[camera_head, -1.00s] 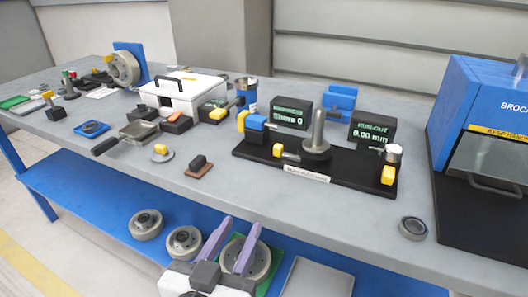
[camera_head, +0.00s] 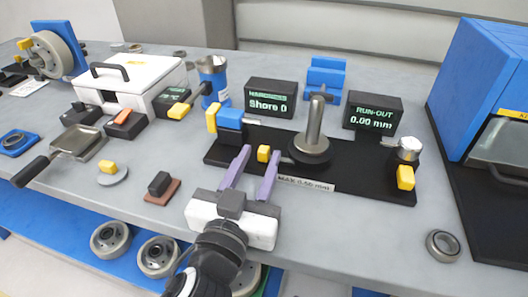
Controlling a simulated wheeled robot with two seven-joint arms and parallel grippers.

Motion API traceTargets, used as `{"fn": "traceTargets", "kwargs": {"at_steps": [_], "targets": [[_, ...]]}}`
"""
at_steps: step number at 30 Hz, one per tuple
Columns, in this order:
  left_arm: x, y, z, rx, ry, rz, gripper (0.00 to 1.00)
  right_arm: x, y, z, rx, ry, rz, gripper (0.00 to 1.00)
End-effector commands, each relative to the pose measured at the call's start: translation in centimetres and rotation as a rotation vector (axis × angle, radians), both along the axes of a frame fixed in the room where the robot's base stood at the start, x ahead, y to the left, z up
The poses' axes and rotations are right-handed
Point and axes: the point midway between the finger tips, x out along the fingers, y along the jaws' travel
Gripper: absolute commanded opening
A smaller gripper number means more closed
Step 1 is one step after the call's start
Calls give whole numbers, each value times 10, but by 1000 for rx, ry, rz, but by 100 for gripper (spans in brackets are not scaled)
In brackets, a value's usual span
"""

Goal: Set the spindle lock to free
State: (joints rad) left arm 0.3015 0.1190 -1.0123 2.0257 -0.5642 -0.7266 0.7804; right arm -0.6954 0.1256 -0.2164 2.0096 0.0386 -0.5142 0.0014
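The black test fixture (camera_head: 378,187) carries an upright grey spindle (camera_head: 316,122) on a round dark base. A small yellow knob (camera_head: 263,153), seemingly the spindle lock's handle, sits on the fixture left of the spindle. My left gripper (camera_head: 260,154) reaches in from the front, its two purple fingers spread apart and empty. In the picture the fingertips lie on either side of the yellow knob; I cannot tell whether they touch it. The lock's setting is not readable. My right gripper is out of view.
Behind the fixture stand a "Shore 0" display (camera_head: 271,98) and a "RUN-OUT 0.00 mm" display (camera_head: 373,116). A blue block with a yellow tab (camera_head: 212,117) is at the fixture's left end, a yellow-handled gauge (camera_head: 405,177) at its right. A grey ring (camera_head: 443,245) lies front right.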

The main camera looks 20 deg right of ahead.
Motion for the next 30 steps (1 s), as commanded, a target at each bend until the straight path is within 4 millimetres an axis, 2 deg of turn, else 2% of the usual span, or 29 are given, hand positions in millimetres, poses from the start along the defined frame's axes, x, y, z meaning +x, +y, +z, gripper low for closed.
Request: {"fn": "traceTargets", "kwargs": {"at_steps": [12, 14, 18, 19, 26, 30], "targets": [[4, -3, 0, -1, 1, 7, 34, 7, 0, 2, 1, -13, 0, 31], [4, -3, 0, -1, 1, 7, 26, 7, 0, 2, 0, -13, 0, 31], [4, -3, 0, 0, 1, 7, 2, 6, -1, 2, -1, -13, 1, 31], [4, -3, 0, 0, 1, 7, 0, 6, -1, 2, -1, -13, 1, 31], [6, -1, 0, 0, 2, 8, 0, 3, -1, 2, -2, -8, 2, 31], [15, 13, 1, 2, 5, 11, 0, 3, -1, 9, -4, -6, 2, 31]]}}
